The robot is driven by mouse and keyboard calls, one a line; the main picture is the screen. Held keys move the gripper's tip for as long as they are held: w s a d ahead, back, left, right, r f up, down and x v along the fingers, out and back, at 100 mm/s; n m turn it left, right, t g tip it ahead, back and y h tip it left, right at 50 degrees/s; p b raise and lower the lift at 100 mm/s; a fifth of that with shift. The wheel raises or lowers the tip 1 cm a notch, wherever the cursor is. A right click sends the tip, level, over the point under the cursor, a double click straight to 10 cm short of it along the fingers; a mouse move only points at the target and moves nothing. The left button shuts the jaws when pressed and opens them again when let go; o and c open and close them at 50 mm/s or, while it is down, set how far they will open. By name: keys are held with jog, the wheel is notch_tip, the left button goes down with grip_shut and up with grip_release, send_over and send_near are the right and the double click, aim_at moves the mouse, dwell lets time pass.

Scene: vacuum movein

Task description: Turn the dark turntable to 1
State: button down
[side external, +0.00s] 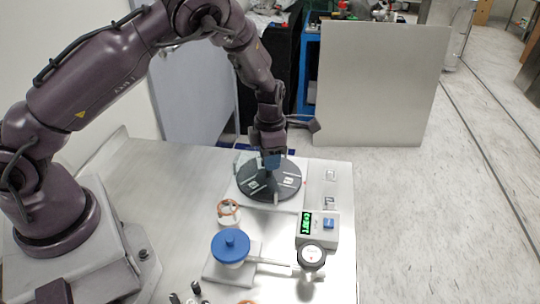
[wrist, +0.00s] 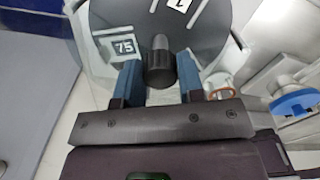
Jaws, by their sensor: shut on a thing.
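The dark turntable (side external: 292,188) is a flat round disc with white labels and line marks, near the far side of the table. In the wrist view the disc (wrist: 205,35) fills the upper middle. A label reading 75 (wrist: 124,47) shows on its left, and another label (wrist: 180,5) is cut off by the top edge. A dark knob (wrist: 160,68) stands up at the disc's near part in that view. My gripper (side external: 267,172) points down over the disc, with its blue fingers (wrist: 160,75) on both sides of the knob, shut on it.
A blue round handwheel (side external: 230,243) on a base stands nearer the camera, with a pipe to a round gauge (side external: 311,254). A box with a green display (side external: 306,223) and blue button is beside it. A small ring-shaped part (side external: 228,212) lies near the disc. The left table area is clear.

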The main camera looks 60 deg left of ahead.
jog(key=shift+n, duration=1.1)
jog(key=c, duration=0.7)
grip_release()
jog(key=shift+c, duration=0.2)
jog(key=shift+r, duration=0.15)
notch_tip(320, 180, up, 13)
